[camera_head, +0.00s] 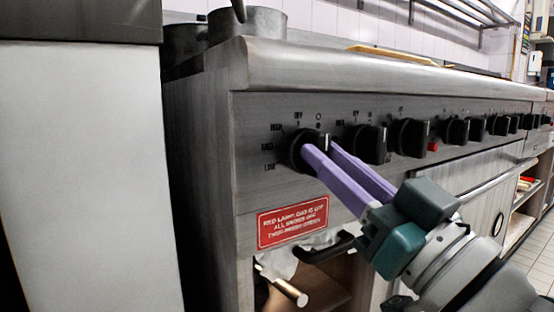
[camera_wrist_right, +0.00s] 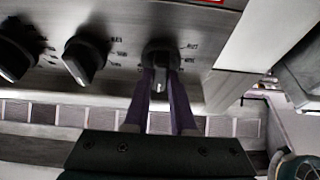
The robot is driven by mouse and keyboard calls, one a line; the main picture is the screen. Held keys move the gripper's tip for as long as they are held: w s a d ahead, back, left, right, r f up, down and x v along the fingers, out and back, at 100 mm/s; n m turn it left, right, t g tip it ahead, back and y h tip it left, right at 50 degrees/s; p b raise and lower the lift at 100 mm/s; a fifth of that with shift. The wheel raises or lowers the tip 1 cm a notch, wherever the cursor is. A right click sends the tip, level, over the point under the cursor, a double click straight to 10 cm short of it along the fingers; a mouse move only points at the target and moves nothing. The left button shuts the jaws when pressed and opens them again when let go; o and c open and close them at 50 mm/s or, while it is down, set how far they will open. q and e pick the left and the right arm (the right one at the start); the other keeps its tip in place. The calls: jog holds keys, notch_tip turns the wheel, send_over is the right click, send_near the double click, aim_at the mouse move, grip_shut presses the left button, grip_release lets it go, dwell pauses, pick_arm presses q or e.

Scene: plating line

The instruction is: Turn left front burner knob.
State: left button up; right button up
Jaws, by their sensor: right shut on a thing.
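The leftmost black knob (camera_head: 297,150) is on the stove's steel front panel (camera_head: 262,188), with heat markings around its left side. It also shows at the top centre of the right wrist view (camera_wrist_right: 160,52). My right gripper (camera_head: 318,150) reaches in from the lower right with two purple fingers. In the right wrist view its fingers (camera_wrist_right: 161,78) lie on either side of the knob's grip, shut on it. The fingers hide part of the knob. My left gripper is not in view.
More black knobs (camera_head: 369,143) run along the panel to the right. A red label (camera_head: 292,222) sits below the held knob, above an oven handle (camera_head: 330,250). Pots (camera_head: 262,22) stand on the stove top. A white cabinet side (camera_head: 85,170) is at the left.

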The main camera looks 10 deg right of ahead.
grip_shut()
